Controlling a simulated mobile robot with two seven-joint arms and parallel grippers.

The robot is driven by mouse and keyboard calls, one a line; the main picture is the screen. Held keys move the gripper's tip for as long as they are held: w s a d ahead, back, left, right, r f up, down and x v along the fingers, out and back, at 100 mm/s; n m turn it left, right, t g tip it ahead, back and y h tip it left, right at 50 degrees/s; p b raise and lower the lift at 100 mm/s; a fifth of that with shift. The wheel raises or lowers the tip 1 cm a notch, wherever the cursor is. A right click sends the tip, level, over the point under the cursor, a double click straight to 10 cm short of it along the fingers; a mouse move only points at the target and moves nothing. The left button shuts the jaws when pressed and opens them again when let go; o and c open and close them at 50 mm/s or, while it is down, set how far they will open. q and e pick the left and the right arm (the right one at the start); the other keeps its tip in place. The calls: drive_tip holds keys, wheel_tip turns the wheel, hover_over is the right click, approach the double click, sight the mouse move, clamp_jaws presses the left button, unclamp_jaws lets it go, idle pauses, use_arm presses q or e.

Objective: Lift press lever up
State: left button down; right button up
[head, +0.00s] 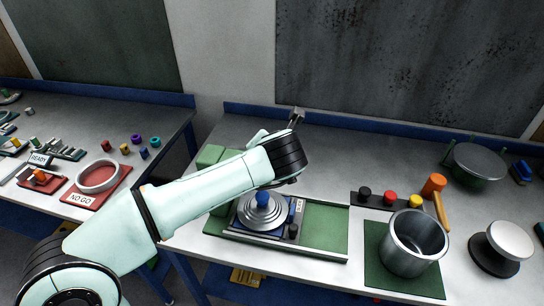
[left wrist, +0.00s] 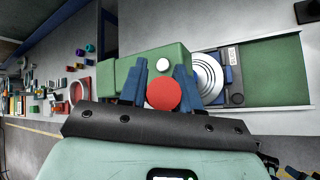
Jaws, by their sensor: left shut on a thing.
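The press has a green body (left wrist: 120,72), which also shows behind my arm in the head view (head: 212,154). In the left wrist view a round red knob (left wrist: 163,94), apparently the lever's end, sits between the two blue fingers of my left gripper (left wrist: 162,76). The gripper is shut on this knob. The lever's shaft is hidden in both views. Beside the press body is a silver stepped disc (head: 262,213) with a blue knob (head: 263,198) on top. In the head view my left wrist hides the fingers and red knob. My right gripper is not in view.
A green tray (head: 325,222) extends right of the disc. Farther right are a metal pot (head: 412,245) on a green mat, colored buttons (head: 390,197) and a white-topped round object (head: 509,240). A left table holds a red NO GO tray (head: 112,190) and small parts.

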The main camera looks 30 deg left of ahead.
use_arm(q)
drive_tip(key=shift+a+r+h, duration=0.3)
drive_tip(key=shift+a+r, duration=0.05)
idle(0.3)
drive_tip(key=c, duration=0.9)
unclamp_jaws()
drive_tip(key=shift+a, duration=0.1)
drive_tip(key=shift+s, duration=0.1)
drive_tip(key=v, duration=1.3)
drive_tip(key=shift+s+p, duration=0.2)
drive_tip(key=shift+p, duration=0.1)
